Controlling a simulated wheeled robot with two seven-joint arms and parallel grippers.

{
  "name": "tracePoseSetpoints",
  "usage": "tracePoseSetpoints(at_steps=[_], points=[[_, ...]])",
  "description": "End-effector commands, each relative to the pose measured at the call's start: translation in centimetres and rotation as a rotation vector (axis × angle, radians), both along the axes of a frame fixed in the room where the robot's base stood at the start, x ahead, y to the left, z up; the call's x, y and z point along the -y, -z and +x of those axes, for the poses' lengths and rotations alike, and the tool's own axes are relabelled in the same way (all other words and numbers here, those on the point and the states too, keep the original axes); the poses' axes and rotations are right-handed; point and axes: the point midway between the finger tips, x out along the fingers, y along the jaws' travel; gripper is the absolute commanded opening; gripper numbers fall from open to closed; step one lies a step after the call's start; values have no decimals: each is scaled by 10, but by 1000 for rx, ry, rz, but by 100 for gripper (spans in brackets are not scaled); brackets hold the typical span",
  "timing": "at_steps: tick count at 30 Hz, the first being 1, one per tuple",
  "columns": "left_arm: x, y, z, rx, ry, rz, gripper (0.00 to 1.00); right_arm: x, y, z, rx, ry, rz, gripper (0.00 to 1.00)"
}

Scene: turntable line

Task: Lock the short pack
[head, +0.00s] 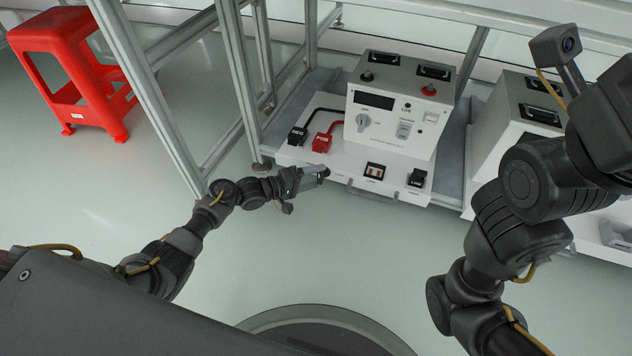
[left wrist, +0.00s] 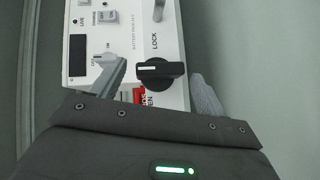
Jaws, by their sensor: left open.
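A white battery pack (head: 392,105) stands on a white tray (head: 345,160) at the upper middle of the head view. My left gripper (head: 322,171) is open at the tray's front edge. In the left wrist view a black knob (left wrist: 160,73) sits between the open fingers, apart from both as far as I can tell. Its white mark points left in that picture. A LOCK label (left wrist: 154,42) is above it and a partly hidden OPEN label (left wrist: 158,103) below. My right gripper is out of view.
Black and red plugs (head: 322,143) sit left on the tray. A grey handle (head: 371,191) and a second black knob (head: 417,178) are at its front. Another pack (head: 510,115) stands right. Metal posts (head: 241,85) and a red stool (head: 75,65) are left.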

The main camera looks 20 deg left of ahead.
Motion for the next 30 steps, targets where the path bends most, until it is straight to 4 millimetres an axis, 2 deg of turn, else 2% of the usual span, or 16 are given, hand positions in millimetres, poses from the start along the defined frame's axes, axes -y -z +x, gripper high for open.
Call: tracePoseSetpoints(at_steps=[4,13,23,30], points=[[8,2,6,-1,0,-1,75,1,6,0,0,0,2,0],[9,1,8,-2,1,0,75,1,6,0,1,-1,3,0],[9,2,7,0,1,0,32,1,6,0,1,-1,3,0],[9,2,7,0,1,1,32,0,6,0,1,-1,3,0]])
